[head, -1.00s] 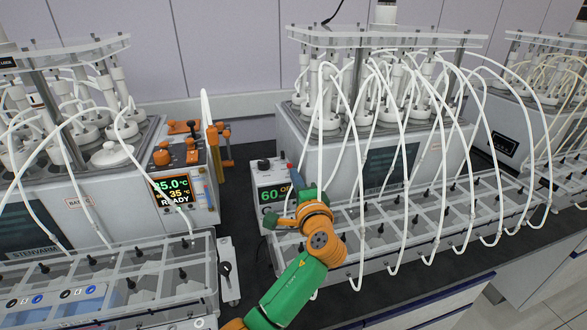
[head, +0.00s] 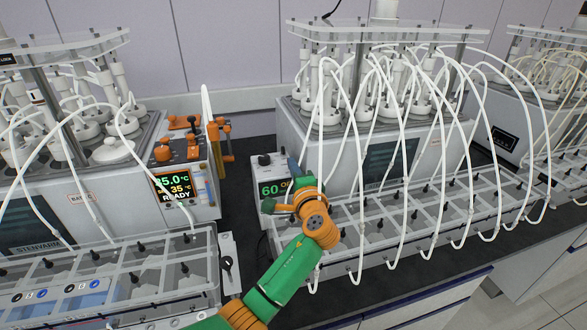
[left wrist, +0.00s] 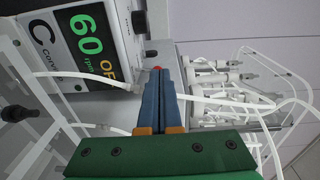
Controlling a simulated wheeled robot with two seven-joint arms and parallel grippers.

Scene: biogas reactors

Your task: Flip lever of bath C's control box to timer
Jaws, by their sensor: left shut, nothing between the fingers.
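Bath C's control box (head: 266,176) is a small white box with a dark display, left of the middle bath.
The middle bath (head: 350,150) carries white tubes that arch down close to my left arm. A clear rack (head: 420,215) lies in front of it. The left bath's orange-knobbed unit (head: 183,180) reads READY. Dark bench top is free between the baths.

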